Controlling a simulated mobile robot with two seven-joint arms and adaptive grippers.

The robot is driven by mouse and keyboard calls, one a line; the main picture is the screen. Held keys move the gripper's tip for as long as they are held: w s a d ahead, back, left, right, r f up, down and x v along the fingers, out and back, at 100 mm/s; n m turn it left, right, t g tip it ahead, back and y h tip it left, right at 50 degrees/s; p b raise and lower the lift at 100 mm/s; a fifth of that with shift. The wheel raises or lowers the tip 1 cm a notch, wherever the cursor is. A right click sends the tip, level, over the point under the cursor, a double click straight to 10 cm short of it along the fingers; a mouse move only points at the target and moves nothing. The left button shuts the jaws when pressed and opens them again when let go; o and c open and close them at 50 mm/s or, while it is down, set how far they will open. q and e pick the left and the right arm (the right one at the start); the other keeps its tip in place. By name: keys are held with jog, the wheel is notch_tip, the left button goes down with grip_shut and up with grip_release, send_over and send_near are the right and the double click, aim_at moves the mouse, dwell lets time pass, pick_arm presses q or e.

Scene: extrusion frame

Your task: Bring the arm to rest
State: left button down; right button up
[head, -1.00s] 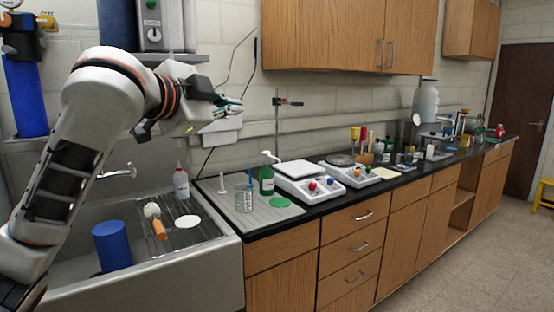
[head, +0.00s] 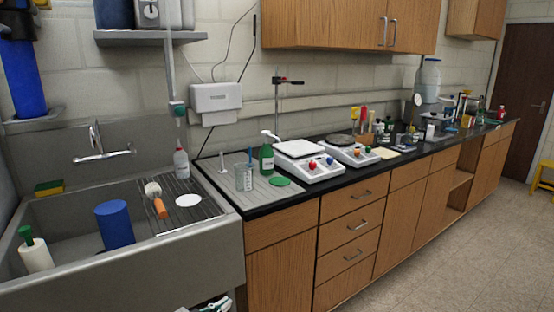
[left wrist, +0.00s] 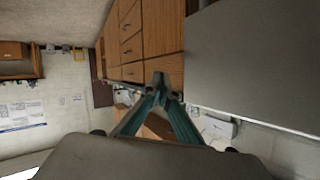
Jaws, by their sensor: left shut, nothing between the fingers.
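My left gripper (head: 218,303) shows only in part at the bottom edge of the head view, low in front of the sink cabinet. The rest of my left arm is out of that view. In the left wrist view the two teal fingers of my left gripper (left wrist: 160,82) meet at their tips. The gripper is shut with nothing between the fingers. My right gripper is not in either view.
A black counter (head: 290,200) with bottles and balances (head: 308,166) runs right. Wooden drawers (left wrist: 150,45) show in the wrist view.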

pick_arm(q)
jog(key=s+a+f+n+g+y, duration=0.1)
jog(key=s+a+f, duration=0.2)
jog(key=s+f, duration=0.7)
jog(key=s+a+f+n+y, duration=0.1)
jog(key=s+a+f, duration=0.2)
jog(key=s+f, duration=0.7)
jog(key=s, duration=0.5)
jog(key=shift+n+g, duration=0.4)
jog(key=c, duration=2.8)
grip_release()
jog(key=shift+a, duration=0.1)
